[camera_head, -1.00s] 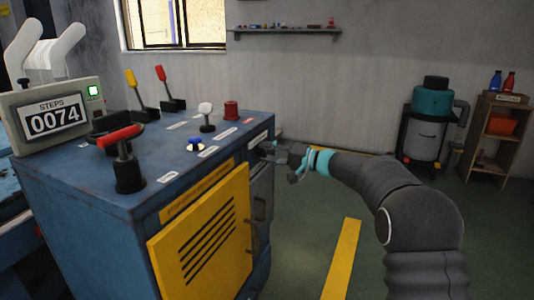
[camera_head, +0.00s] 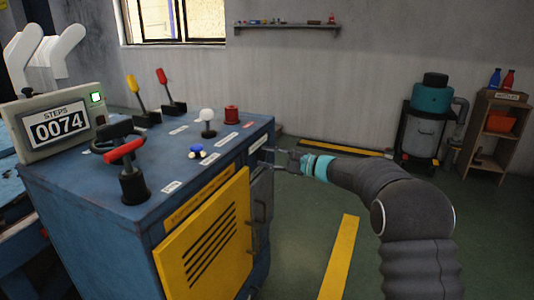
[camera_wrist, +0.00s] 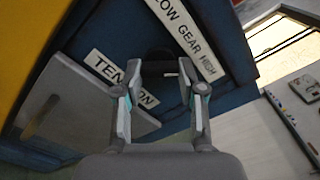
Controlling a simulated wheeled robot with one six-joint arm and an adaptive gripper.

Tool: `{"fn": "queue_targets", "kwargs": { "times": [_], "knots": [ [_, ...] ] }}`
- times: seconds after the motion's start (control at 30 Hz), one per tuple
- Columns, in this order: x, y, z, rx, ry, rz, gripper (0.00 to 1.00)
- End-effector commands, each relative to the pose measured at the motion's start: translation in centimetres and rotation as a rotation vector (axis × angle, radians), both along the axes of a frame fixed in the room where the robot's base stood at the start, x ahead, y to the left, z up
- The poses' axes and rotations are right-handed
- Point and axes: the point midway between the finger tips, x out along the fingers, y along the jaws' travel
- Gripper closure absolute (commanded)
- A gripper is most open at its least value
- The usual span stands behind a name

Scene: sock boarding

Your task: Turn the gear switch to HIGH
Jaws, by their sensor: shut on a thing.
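The gear switch (camera_wrist: 158,66) is a dark knob on the blue machine face in the wrist view, mostly hidden between the fingers. A white label (camera_wrist: 182,38) reading LOW GEAR HIGH runs beside it, tilted in the picture. My gripper (camera_wrist: 159,68) has its two fingers on either side of the knob, shut on it. In the head view my gripper (camera_head: 274,158) is at the right side face of the blue machine (camera_head: 75,190). The switch cannot be made out there, and its setting is unclear.
A TENSION label (camera_wrist: 121,79) and a grey panel (camera_wrist: 75,92) lie beside the switch. A yellow vented door (camera_head: 205,240) stands on the machine front. Levers, knobs and a STEPS counter (camera_head: 58,128) sit on top. Open floor lies right of the machine.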

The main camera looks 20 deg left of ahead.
Motion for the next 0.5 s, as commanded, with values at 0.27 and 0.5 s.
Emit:
{"fn": "queue_targets", "kwargs": {
  "times": [0.27,0.5],
  "knots": [
    [-0.02,-0.13,-0.24,0.006,0.118,0.000,0.95],
    [-0.03,-0.13,-0.34,0.009,0.153,0.000,0.95]
  ]
}}
